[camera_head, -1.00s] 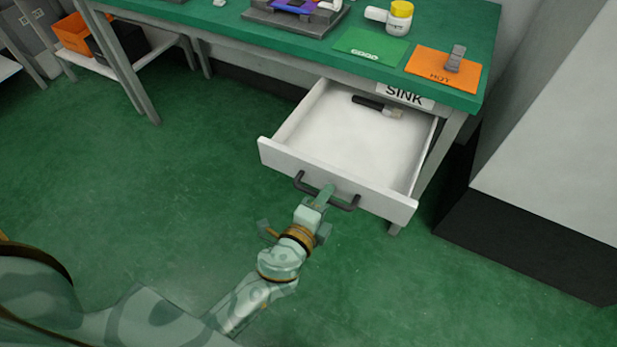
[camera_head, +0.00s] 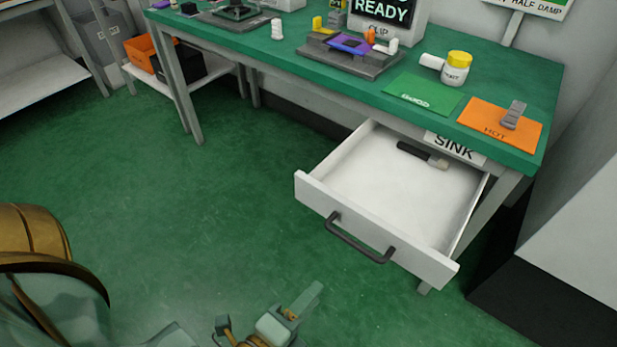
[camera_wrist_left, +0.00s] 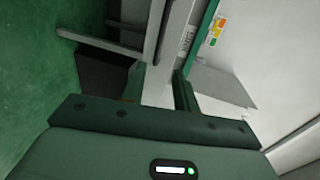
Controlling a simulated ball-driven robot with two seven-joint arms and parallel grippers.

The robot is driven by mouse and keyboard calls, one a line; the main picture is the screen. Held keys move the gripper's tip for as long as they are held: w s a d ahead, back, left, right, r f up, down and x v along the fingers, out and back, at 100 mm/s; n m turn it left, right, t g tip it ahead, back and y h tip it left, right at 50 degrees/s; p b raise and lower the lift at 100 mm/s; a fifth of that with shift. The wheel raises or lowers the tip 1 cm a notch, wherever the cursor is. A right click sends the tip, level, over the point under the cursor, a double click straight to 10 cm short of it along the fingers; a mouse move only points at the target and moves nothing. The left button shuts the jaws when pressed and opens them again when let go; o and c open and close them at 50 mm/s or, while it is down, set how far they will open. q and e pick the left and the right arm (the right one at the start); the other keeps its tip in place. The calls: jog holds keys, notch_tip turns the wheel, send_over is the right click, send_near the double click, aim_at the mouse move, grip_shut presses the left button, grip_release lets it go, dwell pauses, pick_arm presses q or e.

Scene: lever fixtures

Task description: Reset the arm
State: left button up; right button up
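My left gripper (camera_head: 268,312) is low in the head view, in front of the open drawer and apart from its dark handle (camera_head: 358,240). It holds nothing that I can see. In the left wrist view its two fingers (camera_wrist_left: 160,88) stand apart with a gap between them. My left arm is mostly cut off by the bottom edge of the head view. My right gripper is in neither view.
The white drawer (camera_head: 385,200) is pulled out under the green-topped bench (camera_head: 300,62) and holds a dark-handled tool (camera_head: 423,155). A large pale block (camera_head: 575,225) stands at the right. Green floor (camera_head: 190,220) is clear at left.

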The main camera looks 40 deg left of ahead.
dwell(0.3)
